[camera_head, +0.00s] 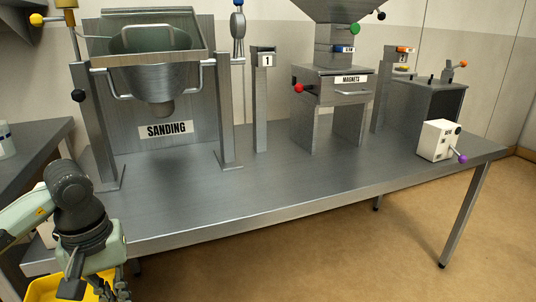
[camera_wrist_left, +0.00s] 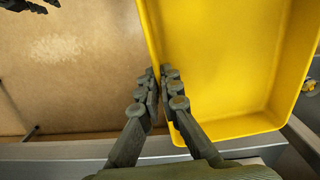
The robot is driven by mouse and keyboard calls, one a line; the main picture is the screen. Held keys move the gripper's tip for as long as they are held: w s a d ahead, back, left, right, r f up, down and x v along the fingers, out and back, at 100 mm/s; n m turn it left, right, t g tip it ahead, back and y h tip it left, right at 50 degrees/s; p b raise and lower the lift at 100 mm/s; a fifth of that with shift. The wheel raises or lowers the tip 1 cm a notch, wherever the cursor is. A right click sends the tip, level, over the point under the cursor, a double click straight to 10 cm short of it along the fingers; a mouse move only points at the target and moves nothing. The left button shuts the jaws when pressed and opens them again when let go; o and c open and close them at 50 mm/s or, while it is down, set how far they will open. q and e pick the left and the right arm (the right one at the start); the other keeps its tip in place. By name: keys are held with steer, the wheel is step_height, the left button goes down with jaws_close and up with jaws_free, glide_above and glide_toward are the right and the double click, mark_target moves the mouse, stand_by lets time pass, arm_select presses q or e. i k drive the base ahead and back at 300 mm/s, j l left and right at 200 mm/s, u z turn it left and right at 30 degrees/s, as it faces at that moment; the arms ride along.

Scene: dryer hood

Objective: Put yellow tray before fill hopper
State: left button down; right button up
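The yellow tray (camera_head: 38,290) is partly in view at the bottom left of the head view, below the front edge of the table. In the left wrist view the tray (camera_wrist_left: 225,60) fills the upper right. My left gripper (camera_head: 98,290) is at the tray; in the wrist view its fingers (camera_wrist_left: 161,75) are close together on the tray's side wall, one on each side. The sanding hopper (camera_head: 155,70) stands above the table at the left, over a "SANDING" label. My right gripper seems to show only as dark fingers (camera_wrist_left: 40,6) at the top left of the wrist view.
The metal table (camera_head: 270,195) has a clear front area. Behind it stand a post marked 1 (camera_head: 262,100) and the magnets unit (camera_head: 335,90). A white box with a purple-knobbed lever (camera_head: 436,140) sits at the right end. Brown floor lies in front.

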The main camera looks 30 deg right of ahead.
mark_target(353, 162)
steer(key=l, duration=0.9)
steer(key=k+l, duration=0.15)
steer(key=l, duration=1.7)
steer(key=k+l, duration=0.1)
steer(key=l, duration=0.85)
steer(key=k+l+u, duration=0.1)
steer(key=l, duration=0.8)
steer(key=i, duration=0.95)
steer(key=k+l, duration=0.15)
steer(key=l, duration=0.2)
steer(key=z, duration=0.05)
